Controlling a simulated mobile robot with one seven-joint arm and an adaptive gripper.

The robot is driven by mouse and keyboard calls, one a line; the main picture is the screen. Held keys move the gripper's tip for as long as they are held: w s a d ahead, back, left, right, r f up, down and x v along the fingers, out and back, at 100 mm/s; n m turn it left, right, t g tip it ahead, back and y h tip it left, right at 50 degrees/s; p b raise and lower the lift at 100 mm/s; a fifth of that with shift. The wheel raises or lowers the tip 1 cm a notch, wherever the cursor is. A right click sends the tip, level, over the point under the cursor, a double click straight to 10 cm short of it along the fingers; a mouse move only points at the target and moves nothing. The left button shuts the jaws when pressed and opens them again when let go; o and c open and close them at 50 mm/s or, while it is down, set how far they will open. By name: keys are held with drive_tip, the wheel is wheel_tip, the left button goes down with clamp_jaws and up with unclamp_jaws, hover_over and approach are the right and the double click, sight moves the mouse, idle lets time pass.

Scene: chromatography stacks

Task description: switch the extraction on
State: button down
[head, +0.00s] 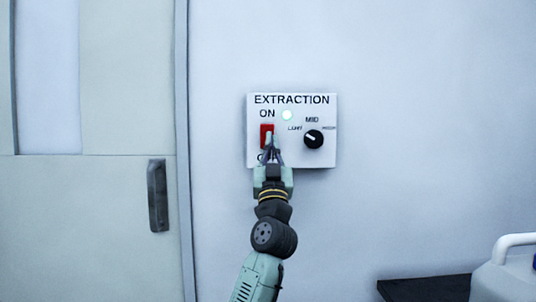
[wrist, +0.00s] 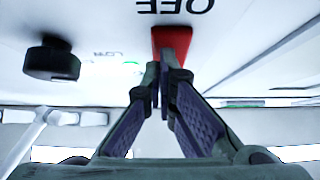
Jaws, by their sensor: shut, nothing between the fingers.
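The white extraction panel (head: 322,158) is fixed to the wall, with "EXTRACTION" across its top and "ON" above a red switch (head: 267,129). The red switch also shows at the top of the wrist view (wrist: 172,38), beside upside-down "OFF" lettering.
A black knob (head: 313,139) sits right of the switch, under "MID"; it shows at left in the wrist view (wrist: 50,62). A door with a dark handle (head: 158,195) is at left. A dark surface (head: 425,289) and white container (head: 507,278) are at lower right.

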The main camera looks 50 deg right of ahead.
drive_tip(key=v, duration=1.2)
drive_tip(key=shift+w+f, duration=0.15)
